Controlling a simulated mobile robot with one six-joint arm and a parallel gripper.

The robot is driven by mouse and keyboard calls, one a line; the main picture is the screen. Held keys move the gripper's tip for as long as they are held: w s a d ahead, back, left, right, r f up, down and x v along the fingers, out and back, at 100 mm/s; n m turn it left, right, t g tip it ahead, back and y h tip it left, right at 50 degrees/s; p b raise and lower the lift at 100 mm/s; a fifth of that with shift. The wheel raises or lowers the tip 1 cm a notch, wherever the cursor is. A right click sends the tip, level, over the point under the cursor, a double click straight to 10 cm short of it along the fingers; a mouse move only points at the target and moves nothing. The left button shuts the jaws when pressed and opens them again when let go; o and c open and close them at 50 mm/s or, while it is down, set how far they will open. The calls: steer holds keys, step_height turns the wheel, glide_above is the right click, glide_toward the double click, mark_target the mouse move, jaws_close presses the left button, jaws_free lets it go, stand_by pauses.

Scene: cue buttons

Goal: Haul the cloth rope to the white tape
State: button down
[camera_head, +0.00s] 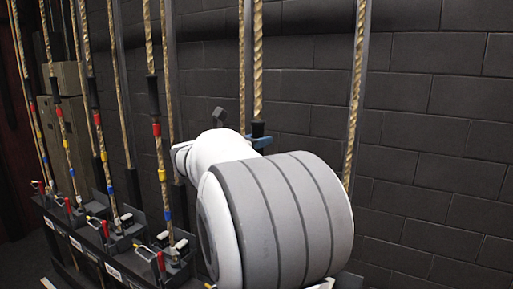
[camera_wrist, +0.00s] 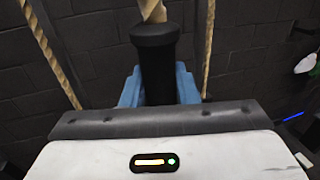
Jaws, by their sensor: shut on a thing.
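A tan rope (camera_head: 259,60) hangs in front of the dark wall with a black sleeve (camera_head: 258,129) around it. My gripper (camera_wrist: 158,86) has its blue fingers on both sides of the black sleeve in the wrist view, shut on it. In the head view only a bit of blue finger shows behind my white and grey arm, which hides the lower part of this rope. The rope's upper end shows above the sleeve in the wrist view (camera_wrist: 152,10). I see no white tape on it in either view.
More ropes hang in a row at the left, several with red, yellow and blue tape bands (camera_head: 157,130). Red-handled levers (camera_head: 161,261) stand on a dark rail (camera_head: 120,272) below. Another rope (camera_head: 357,90) hangs close at the right. The brick wall (camera_head: 440,120) is behind.

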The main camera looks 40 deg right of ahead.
mark_target(255, 98)
step_height(255, 98, up, 11)
steer(key=p, duration=0.6)
steer(key=shift+r, duration=0.15)
steer(key=c, duration=1.1)
jaws_free()
steer(key=shift+s, duration=0.1)
steer(key=shift+c, duration=0.2)
steer(key=shift+a, duration=0.1)
steer(key=shift+a, duration=0.35)
steer(key=s+a+b, duration=0.1)
steer(key=a+b, duration=0.1)
steer(key=a, duration=0.4)
steer(key=shift+a, duration=0.4)
